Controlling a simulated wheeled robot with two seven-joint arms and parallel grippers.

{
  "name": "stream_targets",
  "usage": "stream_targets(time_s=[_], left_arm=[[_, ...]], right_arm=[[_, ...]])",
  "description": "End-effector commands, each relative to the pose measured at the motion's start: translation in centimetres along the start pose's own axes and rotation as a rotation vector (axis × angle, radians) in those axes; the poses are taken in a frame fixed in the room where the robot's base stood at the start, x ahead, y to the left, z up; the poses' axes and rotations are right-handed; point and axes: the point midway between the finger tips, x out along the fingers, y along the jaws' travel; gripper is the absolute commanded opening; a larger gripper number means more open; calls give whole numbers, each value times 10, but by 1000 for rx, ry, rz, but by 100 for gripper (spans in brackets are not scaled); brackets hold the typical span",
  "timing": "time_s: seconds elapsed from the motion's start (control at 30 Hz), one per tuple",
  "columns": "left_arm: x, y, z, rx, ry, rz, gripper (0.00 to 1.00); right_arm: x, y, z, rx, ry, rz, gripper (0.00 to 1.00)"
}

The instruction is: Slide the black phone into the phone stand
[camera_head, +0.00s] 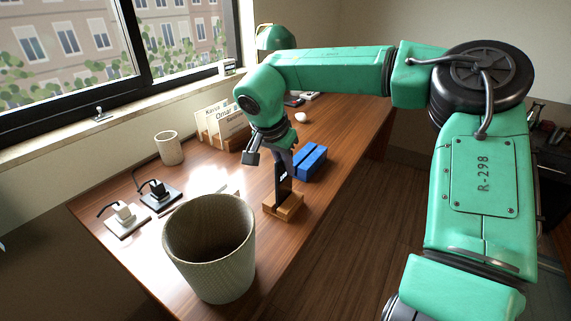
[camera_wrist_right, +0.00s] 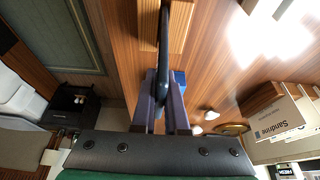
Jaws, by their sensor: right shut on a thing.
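The black phone (camera_head: 281,180) is upright, with its lower end at the wooden phone stand (camera_head: 290,211). I cannot tell whether that end sits in the slot or just above it. My right gripper (camera_head: 285,158) points down and is shut on the phone's upper part. In the right wrist view the phone (camera_wrist_right: 164,45) shows edge-on between the fingers of my right gripper (camera_wrist_right: 162,92), with the wooden stand (camera_wrist_right: 180,22) beyond it. My left gripper is not in view.
A blue block (camera_head: 311,162) stands close behind the stand on the right. A large woven bin (camera_head: 211,250) is at the front left. Black and white socket plates (camera_head: 127,220), a beige cup (camera_head: 168,148) and a card holder (camera_head: 227,138) stand further left and back.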

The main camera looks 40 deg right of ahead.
Motion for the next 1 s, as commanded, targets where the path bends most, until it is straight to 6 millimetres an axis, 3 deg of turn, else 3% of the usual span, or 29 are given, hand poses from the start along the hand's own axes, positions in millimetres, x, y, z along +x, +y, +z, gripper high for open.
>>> stream_targets(time_s=[0.37,0.4,0.47,0.8,0.87,1.0], left_arm=[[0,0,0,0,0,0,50],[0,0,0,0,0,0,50],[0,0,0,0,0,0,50],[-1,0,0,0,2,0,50],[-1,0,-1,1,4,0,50],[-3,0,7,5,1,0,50]], right_arm=[[0,0,0,0,0,-1,0],[0,0,0,0,0,0,26],[0,0,0,0,0,0,46],[-3,0,0,0,0,0,46],[-10,0,-1,0,1,-1,46],[-42,-1,-2,0,4,-4,46]])
